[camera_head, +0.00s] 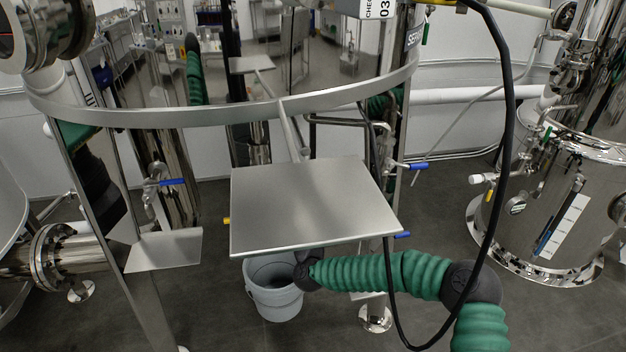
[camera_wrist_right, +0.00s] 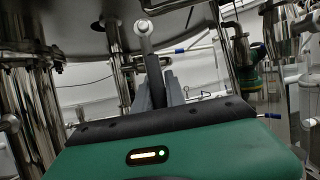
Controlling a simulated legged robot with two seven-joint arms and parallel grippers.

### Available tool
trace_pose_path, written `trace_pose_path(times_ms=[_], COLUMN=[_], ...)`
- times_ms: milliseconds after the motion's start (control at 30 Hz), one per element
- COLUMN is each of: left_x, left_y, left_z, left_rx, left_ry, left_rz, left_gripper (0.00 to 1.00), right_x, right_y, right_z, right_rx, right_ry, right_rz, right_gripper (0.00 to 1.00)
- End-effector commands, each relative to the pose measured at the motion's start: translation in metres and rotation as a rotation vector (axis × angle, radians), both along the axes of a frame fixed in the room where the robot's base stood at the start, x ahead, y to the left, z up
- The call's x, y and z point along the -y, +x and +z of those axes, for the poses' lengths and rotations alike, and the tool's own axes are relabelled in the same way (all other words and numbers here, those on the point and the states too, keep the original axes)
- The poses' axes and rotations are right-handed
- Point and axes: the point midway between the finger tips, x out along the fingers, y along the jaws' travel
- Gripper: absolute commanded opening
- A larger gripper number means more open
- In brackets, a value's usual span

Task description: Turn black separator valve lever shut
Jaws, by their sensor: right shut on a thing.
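The black separator valve lever (camera_wrist_right: 153,70) shows in the right wrist view as a dark bar below a round silver valve end (camera_wrist_right: 143,27). My right gripper (camera_wrist_right: 160,90) has its two grey fingers on either side of the lever and is shut on it. The lever stands close to upright in this view. In the head view my green right arm reaches in from the lower right, and its hand is hidden under the square steel plate (camera_head: 305,200); the black lever is hidden there too. My left gripper is in neither view.
A grey bucket (camera_head: 272,290) stands on the floor below the plate. A black hose (camera_head: 508,120) hangs in front of my right arm. Blue-handled valves (camera_head: 418,166) sit beside the plate. A steel tank (camera_head: 565,215) stands at the right, with open floor between.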

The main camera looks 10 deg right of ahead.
Motion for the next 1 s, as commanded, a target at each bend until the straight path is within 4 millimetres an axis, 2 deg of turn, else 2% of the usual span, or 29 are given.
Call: trace_pose_path(times_ms=[33, 633, 667, 800, 1000], left_x=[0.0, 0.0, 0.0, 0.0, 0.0], left_y=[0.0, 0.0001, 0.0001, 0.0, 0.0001], left_z=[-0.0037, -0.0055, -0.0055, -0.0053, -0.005], left_rx=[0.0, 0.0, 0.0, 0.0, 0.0], left_ry=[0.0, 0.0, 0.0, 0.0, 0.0], left_rz=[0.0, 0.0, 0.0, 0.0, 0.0], left_gripper=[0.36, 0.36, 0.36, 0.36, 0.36], right_x=[-0.0024, -0.0057, -0.0057, -0.005, -0.0044], right_y=[0.0, -0.0001, 0.0, -0.0003, -0.001], right_z=[-0.01, -0.0082, -0.0082, -0.0055, -0.0023], right_rx=[-0.016, -0.017, -0.017, -0.012, -0.006], right_ry=[0.014, 0.052, 0.052, 0.051, 0.051], right_rz=[0.004, 0.006, 0.006, 0.003, 0.002], right_gripper=[0.0, 0.0, 0.19, 0.37, 0.37])
